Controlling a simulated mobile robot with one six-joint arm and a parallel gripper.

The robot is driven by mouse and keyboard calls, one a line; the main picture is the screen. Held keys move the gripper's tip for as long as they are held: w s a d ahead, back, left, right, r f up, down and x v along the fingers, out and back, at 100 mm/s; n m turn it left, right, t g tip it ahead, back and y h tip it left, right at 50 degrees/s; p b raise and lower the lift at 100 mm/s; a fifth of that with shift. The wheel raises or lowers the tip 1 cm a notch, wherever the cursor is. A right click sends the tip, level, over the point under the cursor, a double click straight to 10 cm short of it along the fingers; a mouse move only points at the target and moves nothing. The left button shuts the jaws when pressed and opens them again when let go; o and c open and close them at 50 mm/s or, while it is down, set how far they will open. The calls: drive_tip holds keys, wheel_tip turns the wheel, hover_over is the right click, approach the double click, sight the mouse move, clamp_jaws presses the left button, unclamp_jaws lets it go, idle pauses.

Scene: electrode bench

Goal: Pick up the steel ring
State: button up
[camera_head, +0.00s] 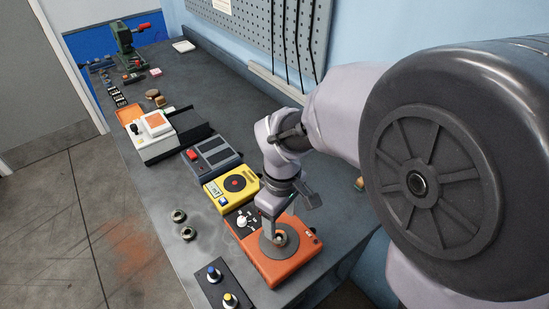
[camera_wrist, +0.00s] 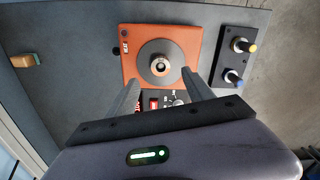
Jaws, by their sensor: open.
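A small steel ring (camera_wrist: 160,66) sits at the middle of a round grey disc (camera_wrist: 150,50) on top of an orange device. The ring (camera_head: 279,239) and the disc (camera_head: 268,247) also show in the head view, partly behind my gripper (camera_head: 271,230). Two other small metal rings (camera_head: 178,215) lie on the bench left of the yellow device.
The orange device (camera_head: 280,270) is near the bench's front end. A dark box with two knobs (camera_head: 222,288) stands beside it. A yellow device (camera_head: 232,184) and a grey one (camera_head: 211,155) stand behind.

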sight(279, 238)
wheel_tip(279, 238, down, 7)
drive_tip(key=b, duration=0.3)
drive_tip(key=shift+f, duration=0.2)
drive_tip(key=shift+r, duration=0.15)
clamp_jaws()
